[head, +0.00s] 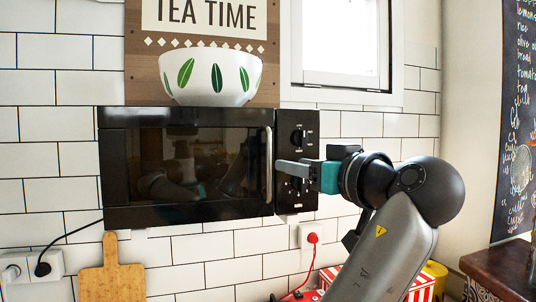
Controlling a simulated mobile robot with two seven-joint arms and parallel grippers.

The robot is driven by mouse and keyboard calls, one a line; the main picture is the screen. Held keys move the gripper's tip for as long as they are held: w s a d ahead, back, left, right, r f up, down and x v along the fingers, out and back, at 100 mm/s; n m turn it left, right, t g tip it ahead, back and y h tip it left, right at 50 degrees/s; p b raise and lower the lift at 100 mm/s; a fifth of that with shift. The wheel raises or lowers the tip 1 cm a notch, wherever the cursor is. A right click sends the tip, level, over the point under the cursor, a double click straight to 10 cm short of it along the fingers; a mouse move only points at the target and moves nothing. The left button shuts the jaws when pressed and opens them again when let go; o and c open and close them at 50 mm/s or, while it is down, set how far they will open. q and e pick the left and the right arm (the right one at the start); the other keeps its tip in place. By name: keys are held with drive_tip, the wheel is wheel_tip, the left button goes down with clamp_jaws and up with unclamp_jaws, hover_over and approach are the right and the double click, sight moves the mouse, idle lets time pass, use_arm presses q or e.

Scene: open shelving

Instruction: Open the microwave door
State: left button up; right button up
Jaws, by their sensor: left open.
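The black microwave (150,150) sits against the tiled wall, with its dark glass door facing me. The door looks closed. Its vertical metal handle (269,150) runs along the door's right edge, beside the control panel (297,130) with its knobs. My left gripper (284,168) is just right of the handle, in front of the control panel, with its fingers pointing left. It is open and holds nothing that I can see. Whether the fingertips touch the handle or straddle it I cannot tell. The gripper hides part of the panel. My right gripper is not in view.
A white bowl with green leaves (211,76) stands on top of the microwave. A wooden cutting board (112,275) is below left. A red plug (312,238) sits in a wall socket below right. A window (342,40) is above right.

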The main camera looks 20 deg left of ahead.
sight(270, 159)
use_arm(q)
drive_tip(key=p+x, duration=0.3)
drive_tip(key=x, duration=0.6)
drive_tip(key=shift+w+a, duration=0.2)
drive_tip(key=shift+w+a+f, duration=0.1)
drive_tip(key=shift+w+a, duration=0.2)
clamp_jaws()
idle(0.8)
